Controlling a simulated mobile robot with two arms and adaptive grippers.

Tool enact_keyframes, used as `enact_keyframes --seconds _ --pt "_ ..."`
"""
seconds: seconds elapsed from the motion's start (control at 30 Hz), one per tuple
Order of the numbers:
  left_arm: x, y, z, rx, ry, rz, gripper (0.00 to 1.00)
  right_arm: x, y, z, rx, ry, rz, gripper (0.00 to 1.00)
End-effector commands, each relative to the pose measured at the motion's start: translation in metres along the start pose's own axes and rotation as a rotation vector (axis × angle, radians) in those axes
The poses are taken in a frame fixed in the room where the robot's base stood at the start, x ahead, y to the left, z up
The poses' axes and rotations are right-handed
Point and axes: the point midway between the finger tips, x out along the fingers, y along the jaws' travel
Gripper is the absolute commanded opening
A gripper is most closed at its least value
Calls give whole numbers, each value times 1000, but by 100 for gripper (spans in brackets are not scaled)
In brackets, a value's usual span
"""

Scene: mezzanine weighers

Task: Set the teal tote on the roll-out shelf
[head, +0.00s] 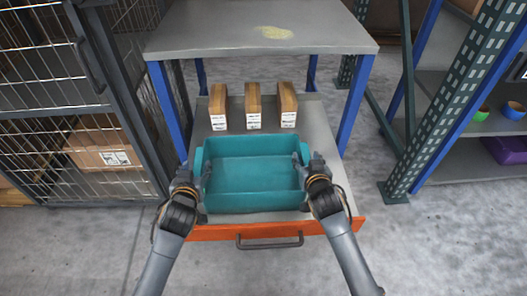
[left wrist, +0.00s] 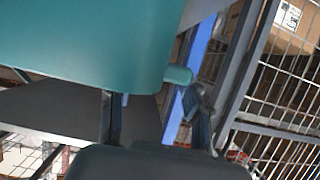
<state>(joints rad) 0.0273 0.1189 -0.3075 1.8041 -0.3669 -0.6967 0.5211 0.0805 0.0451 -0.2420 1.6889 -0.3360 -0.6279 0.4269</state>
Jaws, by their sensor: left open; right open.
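The teal tote (head: 255,203) is empty and upright over the front part of the pulled-out roll-out shelf (head: 322,135), and it appears to rest on it. The shelf has an orange front edge with a dark handle. My left gripper (head: 203,174) is open at the tote's left end. My right gripper (head: 305,168) is open at its right end. In the left wrist view the tote's wall (left wrist: 85,45) fills the upper left, with a small end grip beside my open left fingers (left wrist: 158,112). The tote's underside is hidden in the head view.
Three brown boxes (head: 253,106) stand on the shelf just behind the tote. A grey tabletop (head: 255,35) on blue legs is above the shelf's back. A mesh cage (head: 75,105) stands at left, and a rack with green posts (head: 455,95) at right.

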Motion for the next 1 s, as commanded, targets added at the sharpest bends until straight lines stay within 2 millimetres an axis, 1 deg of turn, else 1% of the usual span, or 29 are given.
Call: enact_keyframes --seconds 0.03,0.2,0.3,0.43,0.57,0.67,0.77,1.0 --pt "-12 0 1 -2 0 1 49 0 0 0 0 0 0 49" --pt "-47 0 1 -2 -1 1 49 0 0 0 0 0 0 49" --pt "-65 0 1 -1 0 0 49 0 0 0 0 0 0 49" --pt "-82 0 1 -1 -1 0 49 0 0 0 0 0 0 49" --pt "-90 0 0 -1 0 0 49 -1 0 0 0 0 0 49" --pt "-92 0 0 -1 0 -1 49 -7 0 0 1 0 0 49" --pt "-92 0 0 -1 0 -1 49 -21 0 0 2 1 -1 49" --pt "-91 0 0 0 0 -1 49 -70 0 1 2 0 -1 49"
